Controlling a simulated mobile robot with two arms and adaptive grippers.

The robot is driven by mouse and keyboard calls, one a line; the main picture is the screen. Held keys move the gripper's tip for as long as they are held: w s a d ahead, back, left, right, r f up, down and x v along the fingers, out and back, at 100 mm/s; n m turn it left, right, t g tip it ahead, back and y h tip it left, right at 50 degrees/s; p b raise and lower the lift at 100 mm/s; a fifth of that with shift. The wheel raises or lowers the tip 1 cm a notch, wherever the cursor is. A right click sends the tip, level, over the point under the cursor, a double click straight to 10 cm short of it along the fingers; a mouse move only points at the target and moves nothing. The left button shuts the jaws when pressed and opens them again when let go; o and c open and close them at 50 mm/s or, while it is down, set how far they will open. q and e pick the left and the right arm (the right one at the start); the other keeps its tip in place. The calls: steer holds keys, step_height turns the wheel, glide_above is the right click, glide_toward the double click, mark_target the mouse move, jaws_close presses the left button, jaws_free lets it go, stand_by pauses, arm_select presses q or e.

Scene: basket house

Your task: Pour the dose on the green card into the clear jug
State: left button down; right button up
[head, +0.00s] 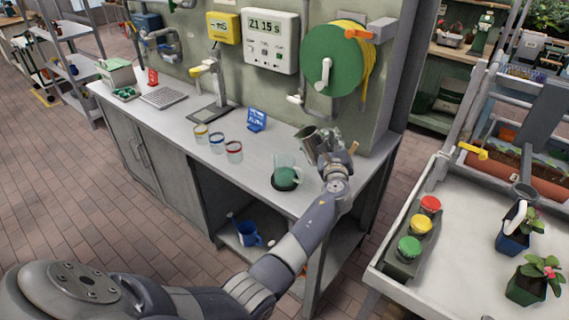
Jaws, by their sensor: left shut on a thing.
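The clear jug (285,170) stands on a dark round pad near the counter's right end, with green content showing low inside. My left gripper (325,145) is shut on a grey metal cup (306,139), which it holds tilted, behind and right of the jug. The cup's inside cannot be made out. My right gripper is out of view.
Three small glasses with yellow (201,133), blue (217,143) and red (234,152) rims stand left of the jug. A hose reel (331,65) hangs above. A white bench (455,245) with coloured buttons is at right.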

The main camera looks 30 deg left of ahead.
arm_select(q)
steer(key=shift+w+d+f+m+b, duration=0.1)
steer(key=shift+w+d+f+m, duration=0.1)
steer(key=shift+d+f+m, duration=0.55)
steer(key=shift+w+f+m+b, duration=0.15)
steer(key=shift+f+m, duration=0.3)
steer(key=shift+m, duration=0.65)
steer(key=shift+w+d+f+m+b, duration=0.1)
steer(key=shift+w+d+f+m, duration=0.1)
steer(key=shift+d+f+m, duration=0.55)
steer(key=shift+a, duration=0.35)
